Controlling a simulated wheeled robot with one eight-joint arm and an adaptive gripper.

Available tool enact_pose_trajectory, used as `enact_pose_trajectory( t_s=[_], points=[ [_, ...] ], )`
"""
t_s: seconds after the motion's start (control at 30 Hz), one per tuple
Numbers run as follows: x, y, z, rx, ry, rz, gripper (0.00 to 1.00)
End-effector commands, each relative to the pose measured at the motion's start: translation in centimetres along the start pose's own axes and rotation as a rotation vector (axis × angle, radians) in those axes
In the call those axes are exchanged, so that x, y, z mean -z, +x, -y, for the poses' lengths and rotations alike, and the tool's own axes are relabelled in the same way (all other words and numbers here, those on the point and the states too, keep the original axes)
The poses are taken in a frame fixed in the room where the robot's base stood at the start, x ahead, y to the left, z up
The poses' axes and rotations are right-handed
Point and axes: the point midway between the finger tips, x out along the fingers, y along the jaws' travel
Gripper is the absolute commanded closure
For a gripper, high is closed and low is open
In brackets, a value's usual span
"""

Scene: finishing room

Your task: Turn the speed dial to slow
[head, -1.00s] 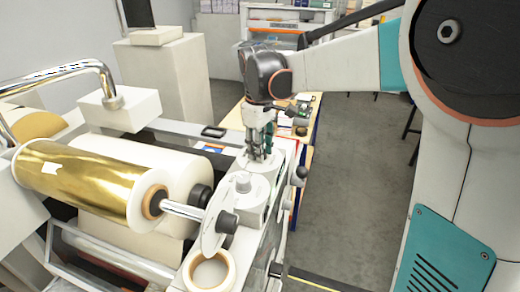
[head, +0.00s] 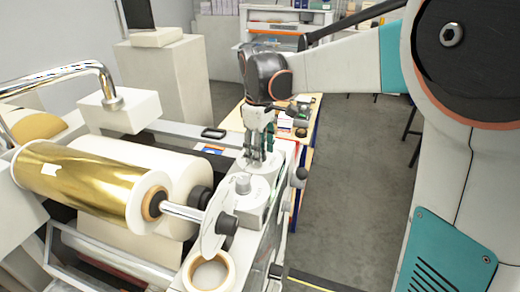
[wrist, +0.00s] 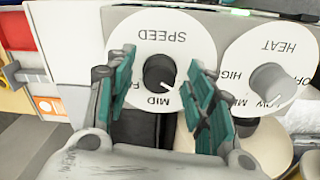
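The speed dial (wrist: 158,73) is a black round knob on a white disc (wrist: 178,22) lettered SPEED, with MID and part of another word visible. A small light mark on the knob is toward the MID side, though its exact pointing is hard to read. My gripper (wrist: 160,64) is open, with one teal-padded finger on each side of the knob. Gaps show between the pads and the knob. Some lettering is hidden behind the fingers. In the head view my gripper (head: 259,152) points down over the machine's end housing, and its fingers hide the speed knob.
The heat dial (wrist: 268,82), with a grey knob, sits close to the right of the speed dial in the wrist view. In the head view a gold foil roll (head: 85,185) and a clear disc (head: 215,222) are nearby. Open floor (head: 345,180) lies right of the machine.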

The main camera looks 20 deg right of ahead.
Motion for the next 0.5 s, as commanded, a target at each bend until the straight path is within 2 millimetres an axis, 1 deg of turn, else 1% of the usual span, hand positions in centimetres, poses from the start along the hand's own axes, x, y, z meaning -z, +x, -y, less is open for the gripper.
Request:
enact_pose_trajectory(
  t_s=[0.17, 0.27, 0.37, 0.5],
  points=[
    [0.0, 0.0, 0.0, 0.000, 0.000, 0.000, 0.51],
    [0.0, -0.5, 0.0, 0.000, 0.000, 0.000, 0.51],
    [0.0, -1.7, 0.0, 0.000, 0.000, 0.000, 0.51],
    [0.0, -4.4, 0.0, 0.000, 0.000, 0.000, 0.51]
  ],
)
